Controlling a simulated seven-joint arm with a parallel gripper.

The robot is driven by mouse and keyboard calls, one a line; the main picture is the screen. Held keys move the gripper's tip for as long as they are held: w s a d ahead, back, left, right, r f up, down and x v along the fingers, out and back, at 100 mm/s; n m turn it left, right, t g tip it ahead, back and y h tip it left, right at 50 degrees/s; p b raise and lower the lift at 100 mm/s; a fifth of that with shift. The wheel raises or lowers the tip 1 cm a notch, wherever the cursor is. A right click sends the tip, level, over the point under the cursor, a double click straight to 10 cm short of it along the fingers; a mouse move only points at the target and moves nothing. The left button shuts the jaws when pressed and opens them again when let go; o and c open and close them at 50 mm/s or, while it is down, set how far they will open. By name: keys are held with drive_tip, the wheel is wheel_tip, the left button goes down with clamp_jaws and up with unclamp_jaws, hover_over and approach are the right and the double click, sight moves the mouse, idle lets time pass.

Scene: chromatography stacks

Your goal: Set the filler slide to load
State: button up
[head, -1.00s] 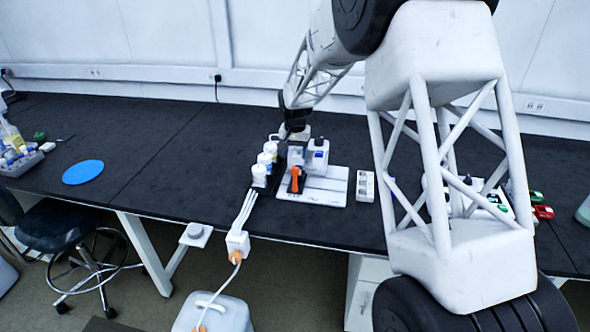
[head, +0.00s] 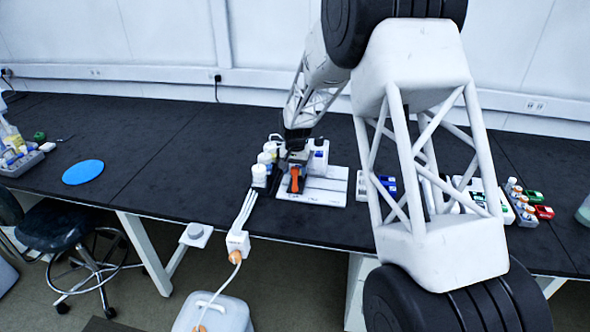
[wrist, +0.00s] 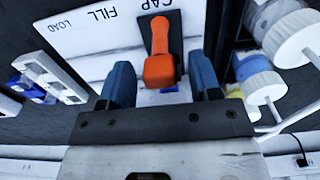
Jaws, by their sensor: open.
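The filler slide shows as an orange handle (wrist: 161,50) on a dark carriage, on a white base plate (wrist: 88,42) printed CAP, FILL and LOAD. The handle is beside the CAP mark in the wrist view; FILL and LOAD lie to its left. In the head view the orange handle (head: 295,179) is near the left end of the white base (head: 328,190). My gripper (wrist: 160,68) is open, with one finger on each side of the handle and a gap on both sides. In the head view my gripper (head: 297,158) is just above and behind the handle.
White-capped bottles (head: 260,173) stand close to the left of the base; they also show at the right in the wrist view (wrist: 262,85). A white rack with blue items (wrist: 43,75) stands on the other side. The bench front edge is near the base.

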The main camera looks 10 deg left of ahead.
clamp_jaws()
drive_tip(key=d, duration=1.5)
drive_tip(key=shift+d, duration=0.25)
unclamp_jaws()
drive_tip(key=shift+r, duration=0.15)
wheel_tip(320, 180, up, 8)
drive_tip(key=shift+f, duration=0.2)
idle(0.3)
drive_tip(key=shift+d, duration=0.1)
